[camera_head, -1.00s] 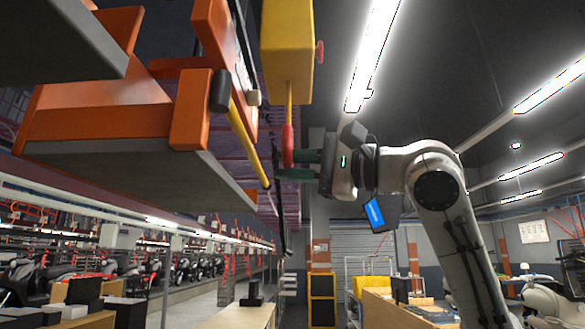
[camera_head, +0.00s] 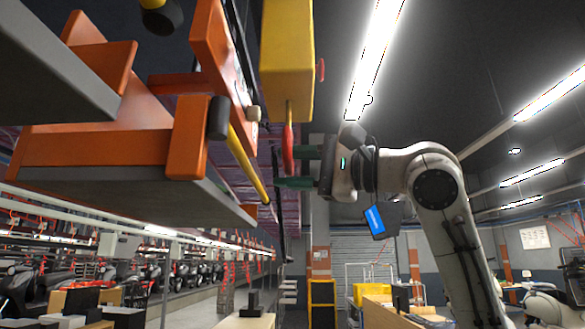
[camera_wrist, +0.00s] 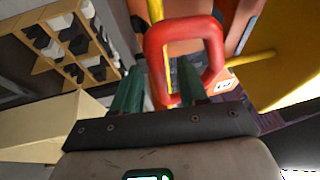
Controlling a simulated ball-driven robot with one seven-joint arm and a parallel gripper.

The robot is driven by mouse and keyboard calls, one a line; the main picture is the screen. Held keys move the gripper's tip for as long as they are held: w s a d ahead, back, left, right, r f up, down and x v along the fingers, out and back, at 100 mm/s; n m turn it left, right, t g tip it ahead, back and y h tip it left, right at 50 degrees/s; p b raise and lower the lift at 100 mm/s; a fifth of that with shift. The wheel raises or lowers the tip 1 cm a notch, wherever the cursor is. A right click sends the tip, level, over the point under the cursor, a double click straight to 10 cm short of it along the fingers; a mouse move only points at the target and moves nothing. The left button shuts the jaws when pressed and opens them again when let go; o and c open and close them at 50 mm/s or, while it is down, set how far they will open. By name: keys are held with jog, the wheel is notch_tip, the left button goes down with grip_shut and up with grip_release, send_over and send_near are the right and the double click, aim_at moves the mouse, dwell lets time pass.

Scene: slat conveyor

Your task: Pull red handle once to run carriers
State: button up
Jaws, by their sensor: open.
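A red loop handle (camera_head: 288,142) hangs from a yellow box (camera_head: 287,62) on a short yellow rod in the head view. My gripper (camera_head: 284,168) has green fingers pointing left at the handle's lower end, one finger above the other. In the wrist view the handle (camera_wrist: 213,45) is a closed red loop just ahead of my gripper (camera_wrist: 157,82). The right finger overlaps the loop's opening and the left finger lies outside its left side, so a corner of the loop lies between them. The jaws are open. I cannot tell whether they touch it.
Orange carriers with grey slat undersides (camera_head: 130,185) hang left of the handle. A yellow bar (camera_head: 247,165) with a black end slants close by. A red knob (camera_head: 321,70) sticks out of the box's right side. Open space lies to the right around my arm.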

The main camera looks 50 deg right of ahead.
jog(key=b+v, duration=0.1)
jog(key=v, duration=0.8)
dwell(7.1)
